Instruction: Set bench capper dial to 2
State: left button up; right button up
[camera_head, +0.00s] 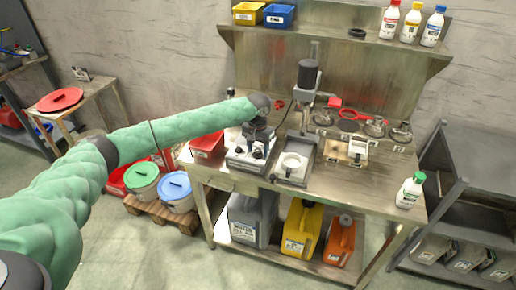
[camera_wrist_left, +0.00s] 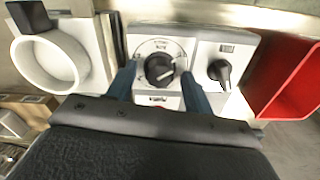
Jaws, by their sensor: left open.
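The bench capper control box (camera_head: 243,163) is a light grey unit on the workbench, partly covered by my left gripper in the head view. In the left wrist view its round black dial (camera_wrist_left: 160,68) sits on a white scale plate. The dial's pale pointer mark points toward the upper right; the scale numbers are too small to read. My left gripper (camera_wrist_left: 158,76) is open, with one blue finger on each side of the dial. I cannot tell whether the fingers touch it. My right gripper is not in view.
A second black knob (camera_wrist_left: 219,72) sits close to the right finger. A red bin (camera_head: 207,145) stands beside the box. The capper stand with a black motor (camera_head: 307,74) and a white ring (camera_head: 291,164) is on the other side. A green-capped bottle (camera_head: 410,190) stands at the bench's right end.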

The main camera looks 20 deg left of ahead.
pick_arm(q)
jog(key=c, duration=1)
jog(key=shift+r, duration=0.1)
